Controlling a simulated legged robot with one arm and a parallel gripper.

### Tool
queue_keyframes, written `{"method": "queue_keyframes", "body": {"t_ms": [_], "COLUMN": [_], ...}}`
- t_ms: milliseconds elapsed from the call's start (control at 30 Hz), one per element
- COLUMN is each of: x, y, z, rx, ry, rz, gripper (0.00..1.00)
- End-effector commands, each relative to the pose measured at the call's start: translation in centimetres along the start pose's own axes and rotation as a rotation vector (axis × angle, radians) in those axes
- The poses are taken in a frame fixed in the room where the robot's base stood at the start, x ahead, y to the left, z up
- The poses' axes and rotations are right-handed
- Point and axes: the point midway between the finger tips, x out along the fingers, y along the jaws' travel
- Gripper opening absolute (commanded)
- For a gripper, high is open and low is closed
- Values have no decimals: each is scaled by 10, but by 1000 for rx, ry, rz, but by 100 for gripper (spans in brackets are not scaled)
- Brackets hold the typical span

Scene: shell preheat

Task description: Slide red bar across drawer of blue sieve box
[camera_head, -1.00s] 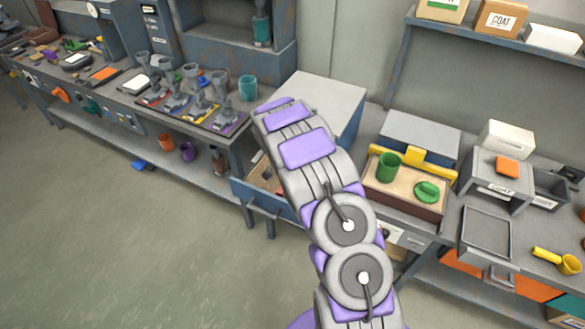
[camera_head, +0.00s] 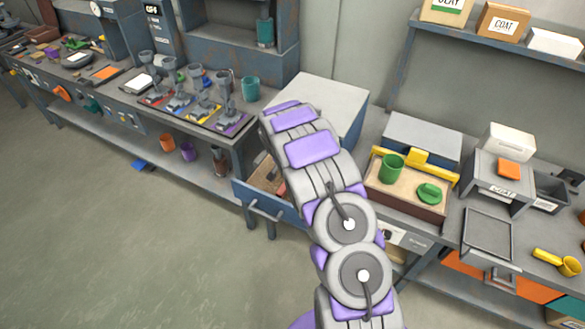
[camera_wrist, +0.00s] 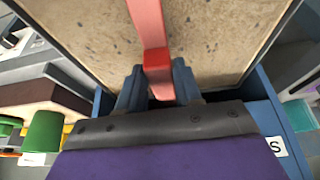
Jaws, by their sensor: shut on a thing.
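The blue sieve box (camera_head: 352,120) stands between the benches with a pale grey top. Its drawer (camera_head: 262,204) is pulled out toward the lower left, partly hidden by my arm. In the wrist view, the red bar (camera_wrist: 147,22) runs from my gripper toward the top edge, over a tan speckled surface. My gripper (camera_wrist: 158,84) is shut on the near end of the bar, with a blue-grey finger on each side. The drawer's blue wall (camera_wrist: 262,112) shows at the right. In the head view my arm hides the gripper and most of the bar.
A sand tray (camera_head: 402,203) with a green cup (camera_head: 391,168) and yellow handle stands right of my arm. A teal cup (camera_head: 250,88) and several grey stands are on the left bench. An empty grey tray (camera_head: 487,238) is at the right. Open floor lies at the lower left.

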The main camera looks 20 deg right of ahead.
Motion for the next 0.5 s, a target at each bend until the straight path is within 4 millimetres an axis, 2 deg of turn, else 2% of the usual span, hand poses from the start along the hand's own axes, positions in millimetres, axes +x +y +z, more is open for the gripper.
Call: {"method": "queue_keyframes", "body": {"t_ms": [67, 367, 500], "x": [0, 0, 2], "y": [2, 2, 15], "z": [-3, -2, -2], "rx": [4, 4, 5], "ry": [0, 1, 2], "rz": [-3, 1, 1], "gripper": [0, 0, 0]}}
